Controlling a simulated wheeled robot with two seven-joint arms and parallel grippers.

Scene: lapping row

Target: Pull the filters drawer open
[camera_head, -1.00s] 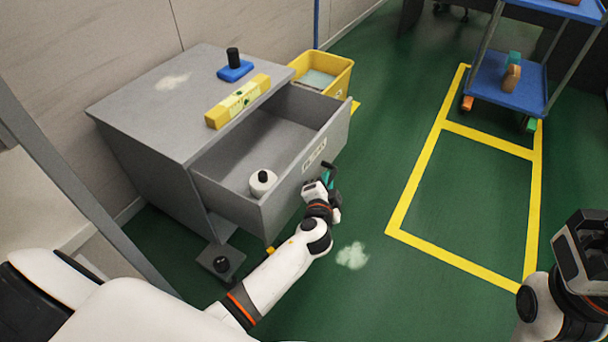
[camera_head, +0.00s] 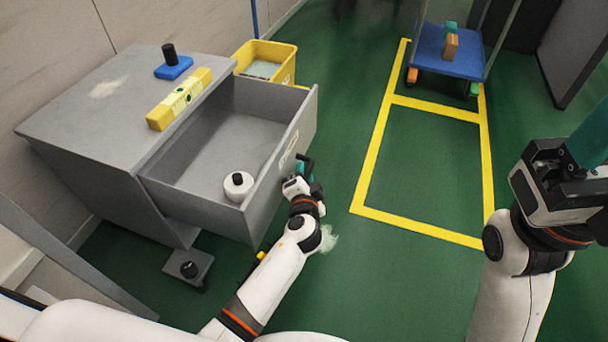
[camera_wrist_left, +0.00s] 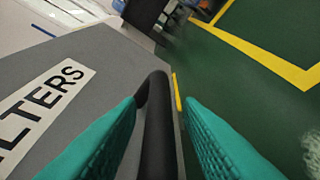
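The filters drawer (camera_head: 262,208) stands pulled well out of the grey cabinet (camera_head: 95,140). Its front also shows in the left wrist view (camera_wrist_left: 95,60), with a label whose visible letters read "LTERS". A white round item with a black top (camera_head: 238,185) sits inside the drawer near its front. My left gripper (camera_head: 306,172) is at the drawer front.
A yellow level-like bar (camera_head: 180,98) and a blue block with a black knob (camera_head: 173,68) rest on the cabinet top. A yellow bin (camera_head: 285,68) stands behind the drawer. A blue cart (camera_head: 440,62) stands at the back.

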